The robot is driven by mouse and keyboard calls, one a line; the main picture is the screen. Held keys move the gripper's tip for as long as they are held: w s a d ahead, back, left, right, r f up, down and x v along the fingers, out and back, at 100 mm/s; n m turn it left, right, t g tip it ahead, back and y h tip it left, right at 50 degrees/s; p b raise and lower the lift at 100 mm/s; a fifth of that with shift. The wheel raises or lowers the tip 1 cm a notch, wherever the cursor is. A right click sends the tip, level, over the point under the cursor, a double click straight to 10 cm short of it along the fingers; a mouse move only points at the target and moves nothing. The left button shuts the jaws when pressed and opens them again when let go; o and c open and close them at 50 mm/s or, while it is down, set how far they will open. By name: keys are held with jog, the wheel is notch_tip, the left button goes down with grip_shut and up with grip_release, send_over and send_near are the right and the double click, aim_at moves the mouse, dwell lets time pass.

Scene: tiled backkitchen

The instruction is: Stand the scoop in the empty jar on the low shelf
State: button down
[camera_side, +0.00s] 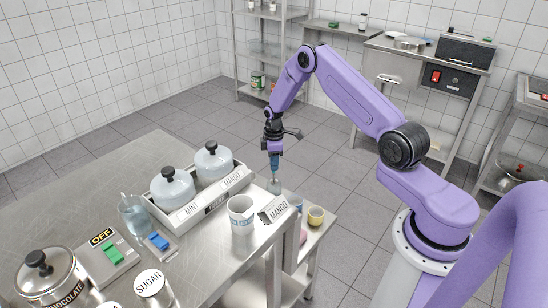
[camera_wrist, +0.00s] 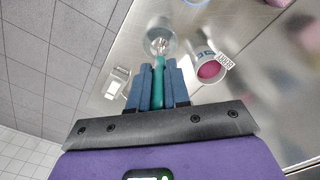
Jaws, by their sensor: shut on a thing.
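My gripper (camera_side: 274,158) points down over the far right end of the steel counter. In the wrist view its blue fingers (camera_wrist: 158,78) are shut on the green handle of the scoop (camera_wrist: 159,63). A clear jar (camera_side: 274,186) is directly below the gripper in the side view. In the wrist view the jar (camera_wrist: 161,36) surrounds the far end of the scoop in outline. I cannot tell whether the scoop's head is inside the jar or above it. The scoop's head is small and blurred through the glass.
A yellow cup (camera_side: 316,215) is to the right. A tray with two lidded jars (camera_side: 205,205) lies left.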

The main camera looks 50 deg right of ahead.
jog(key=shift+f, duration=1.75)
jog(key=c, duration=1)
grip_release()
notch_tip(320, 180, up, 17)
jog(key=shift+r, duration=0.2)
